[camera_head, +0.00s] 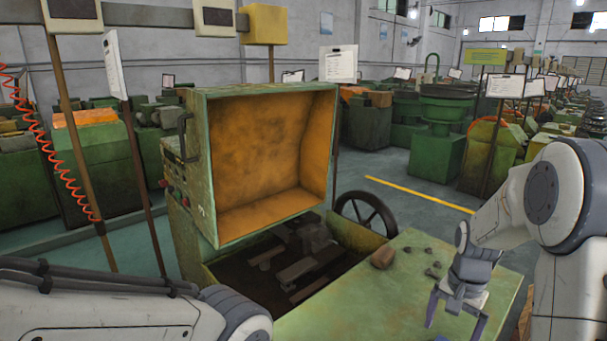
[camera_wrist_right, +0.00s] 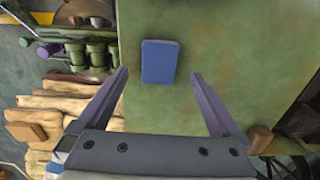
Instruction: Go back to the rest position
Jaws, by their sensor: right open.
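My right gripper (camera_head: 455,325) hangs over the green table surface (camera_head: 400,300) at the lower right of the head view. In the right wrist view its two fingers (camera_wrist_right: 159,76) are spread apart with nothing held between them. A blue block (camera_wrist_right: 159,60) lies on the green surface, between and just beyond the fingertips as seen there. Its height below the fingers is hard to judge. My left arm crosses the bottom left of the head view, and its gripper is out of frame.
A green machine with a raised, orange-lined cover (camera_head: 270,155) stands ahead, with a dark handwheel (camera_head: 366,215) beside it. A brown lump (camera_head: 383,257) and several small dark pieces lie on the table. The right wrist view shows stacked wooden pieces (camera_wrist_right: 60,107) at left.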

